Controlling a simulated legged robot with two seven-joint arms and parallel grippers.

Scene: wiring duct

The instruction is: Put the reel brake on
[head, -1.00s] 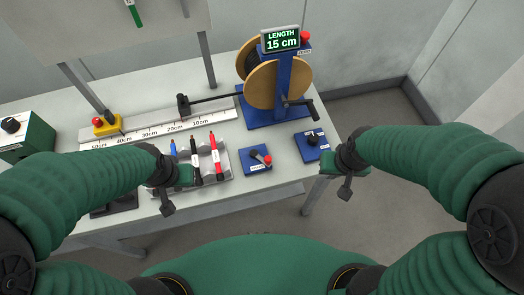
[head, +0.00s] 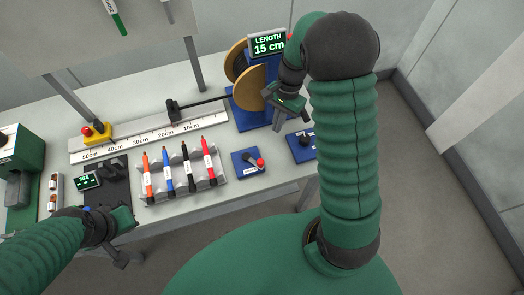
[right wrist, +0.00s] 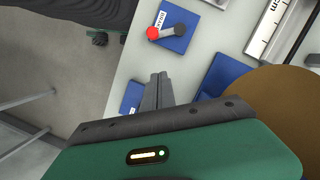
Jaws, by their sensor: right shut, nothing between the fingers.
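The reel (head: 247,92), with pale wooden flanges, stands at the back of the table behind my right arm. A blue plate with a red-knobbed lever (head: 258,162) lies at the front of the table; it also shows in the right wrist view (right wrist: 176,30). A second blue plate (head: 300,150) is partly hidden by my right arm.
A display (head: 268,44) on the reel stand reads LENGTH 15 cm. A white ruler (head: 150,134) runs along the table. A grey rack (head: 218,185) holds several markers. A black device (head: 103,185) is at left.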

